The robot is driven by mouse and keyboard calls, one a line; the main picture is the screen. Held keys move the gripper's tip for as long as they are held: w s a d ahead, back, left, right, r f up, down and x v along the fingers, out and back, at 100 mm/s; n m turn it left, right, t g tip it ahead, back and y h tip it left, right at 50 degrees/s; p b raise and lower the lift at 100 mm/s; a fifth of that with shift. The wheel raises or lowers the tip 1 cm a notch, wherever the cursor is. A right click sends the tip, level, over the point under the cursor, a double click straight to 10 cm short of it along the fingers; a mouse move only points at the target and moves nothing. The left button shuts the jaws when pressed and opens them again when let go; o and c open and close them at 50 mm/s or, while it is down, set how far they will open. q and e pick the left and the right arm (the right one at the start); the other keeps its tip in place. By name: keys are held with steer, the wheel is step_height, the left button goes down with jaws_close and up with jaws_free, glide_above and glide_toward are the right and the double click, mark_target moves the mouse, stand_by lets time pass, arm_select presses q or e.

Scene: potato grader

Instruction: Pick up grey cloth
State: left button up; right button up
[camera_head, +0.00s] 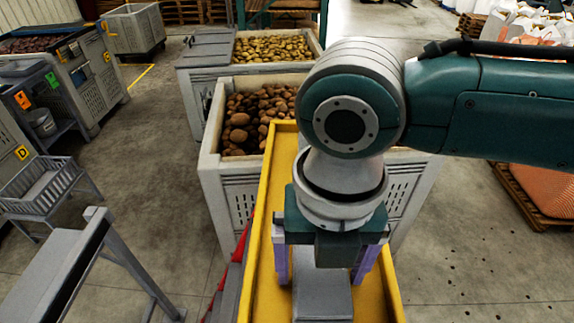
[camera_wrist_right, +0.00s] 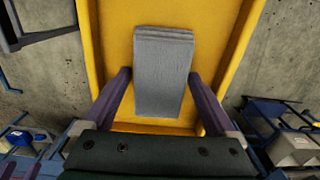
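The grey cloth (camera_wrist_right: 163,70) is a folded, flat strip lying on a yellow chute or tray (camera_wrist_right: 108,45), seen in the right wrist view. It also shows in the head view (camera_head: 322,296), below my right gripper. My right gripper (camera_wrist_right: 163,92) is open, with one purple finger on each side of the cloth. The fingers appear apart from the cloth's sides; I cannot tell how high they are above the tray. In the head view my right gripper (camera_head: 322,275) hides the cloth's far part. My left gripper is not in view.
The yellow tray has raised side walls (camera_head: 254,255). Behind it stand a grey crate of brown potatoes (camera_head: 255,115) and a crate of yellow potatoes (camera_head: 275,46). A grey metal stand (camera_head: 62,265) is at the front left. Open concrete floor (camera_head: 150,180) lies between.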

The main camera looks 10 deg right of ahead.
steer(key=c, duration=1)
steer(key=shift+r, duration=0.1)
steer(key=shift+c, duration=0.2)
